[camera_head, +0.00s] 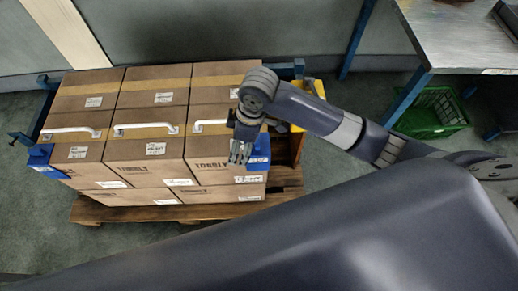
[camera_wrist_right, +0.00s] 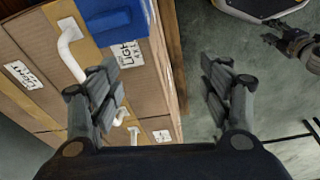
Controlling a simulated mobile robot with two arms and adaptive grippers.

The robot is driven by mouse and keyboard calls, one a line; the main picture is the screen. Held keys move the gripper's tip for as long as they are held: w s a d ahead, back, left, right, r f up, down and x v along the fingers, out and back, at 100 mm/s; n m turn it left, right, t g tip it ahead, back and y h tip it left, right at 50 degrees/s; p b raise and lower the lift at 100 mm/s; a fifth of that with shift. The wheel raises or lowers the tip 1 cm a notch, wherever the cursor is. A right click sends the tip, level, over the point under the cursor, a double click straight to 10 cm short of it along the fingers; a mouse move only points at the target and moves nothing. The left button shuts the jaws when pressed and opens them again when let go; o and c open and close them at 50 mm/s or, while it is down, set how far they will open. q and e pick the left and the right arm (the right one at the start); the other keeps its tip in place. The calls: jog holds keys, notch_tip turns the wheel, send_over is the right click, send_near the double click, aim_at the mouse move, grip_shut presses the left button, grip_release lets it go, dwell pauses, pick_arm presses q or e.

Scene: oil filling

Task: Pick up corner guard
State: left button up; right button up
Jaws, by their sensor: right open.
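Two blue corner guards sit on the front corners of the stacked boxes. The left corner guard (camera_head: 38,156) is clear of my arms. The right corner guard (camera_head: 260,153) is partly hidden behind my right gripper (camera_head: 240,152), which hangs beside it at the front right box. In the right wrist view this blue corner guard (camera_wrist_right: 112,20) is at the top, beyond the left finger. My right gripper (camera_wrist_right: 160,95) is open, with nothing between its fingers. A dark gripper, apparently my left (camera_wrist_right: 292,42), shows small at the right edge of the wrist view; its jaw state is unclear.
Brown cardboard boxes (camera_head: 142,150) with white handles stand on a wooden pallet (camera_head: 140,212). A metal-topped table (camera_head: 465,40) with blue legs stands at the right, with a green crate (camera_head: 432,115) under it.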

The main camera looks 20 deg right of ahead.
notch_tip(320, 180, up, 3)
jog(key=n+h, duration=0.2)
send_over(257, 151)
jog(key=w, duration=0.3)
jog(key=shift+g, duration=0.4)
jog(key=f, duration=0.6)
jog(key=d+f, duration=0.1)
jog(key=f, duration=0.3)
jog(key=shift+s+f, duration=0.1)
jog(key=shift+s, duration=0.25)
jog(key=c, duration=1.6)
